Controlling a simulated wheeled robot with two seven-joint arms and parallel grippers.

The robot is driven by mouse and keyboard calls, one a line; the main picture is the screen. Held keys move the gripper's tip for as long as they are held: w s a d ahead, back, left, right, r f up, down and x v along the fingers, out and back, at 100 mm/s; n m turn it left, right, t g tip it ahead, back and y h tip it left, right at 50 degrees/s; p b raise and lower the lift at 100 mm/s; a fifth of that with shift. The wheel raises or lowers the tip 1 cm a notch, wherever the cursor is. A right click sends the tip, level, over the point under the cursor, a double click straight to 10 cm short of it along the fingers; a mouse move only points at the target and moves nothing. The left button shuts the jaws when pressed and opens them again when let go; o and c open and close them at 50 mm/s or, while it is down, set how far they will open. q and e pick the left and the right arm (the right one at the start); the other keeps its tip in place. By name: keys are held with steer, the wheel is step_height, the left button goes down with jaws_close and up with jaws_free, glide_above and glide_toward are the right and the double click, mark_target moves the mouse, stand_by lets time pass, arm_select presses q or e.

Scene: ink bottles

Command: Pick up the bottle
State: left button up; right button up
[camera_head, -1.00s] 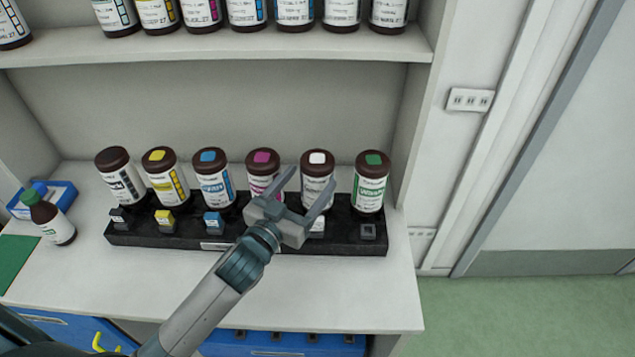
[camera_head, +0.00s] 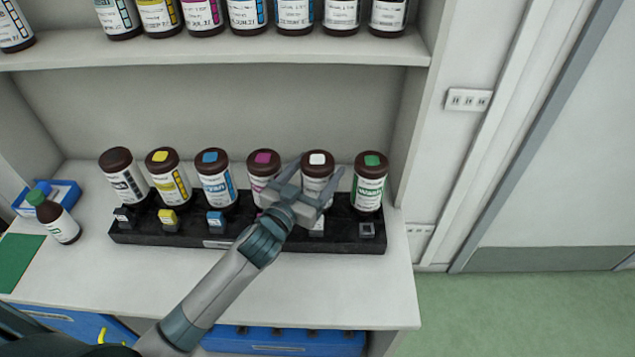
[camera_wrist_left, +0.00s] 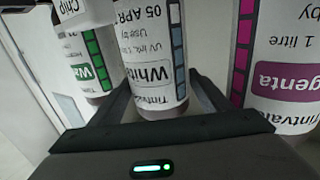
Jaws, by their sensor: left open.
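Several dark brown ink bottles stand upright in a row in a black rack (camera_head: 260,235). From the left their lids are black, yellow, blue, magenta, white and green. The white-lidded bottle (camera_head: 318,172) stands second from the right. My left gripper (camera_head: 316,181) is open, with its fingers on either side of that bottle and partly hiding it. In the left wrist view the bottle labelled White (camera_wrist_left: 152,75) shows between the spread fingers. The magenta bottle (camera_wrist_left: 280,70) is close by on the right there, and the green-marked bottle (camera_wrist_left: 92,62) is on the left. My right gripper is not in view.
More bottles (camera_head: 295,15) line the upper shelf (camera_head: 230,55). A small green-capped bottle (camera_head: 60,222) and a blue tray (camera_head: 62,190) are at the left, by a green mat (camera_head: 18,262). The counter front (camera_head: 340,295) is clear.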

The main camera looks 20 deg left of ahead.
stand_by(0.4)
arm_select(q)
steer(key=c, duration=1.7)
steer(key=shift+o, duration=0.2)
steer(key=shift+r, duration=0.1)
step_height(320, 180, up, 10)
steer(key=shift+f+b, duration=0.1)
steer(key=shift+b, duration=0.55)
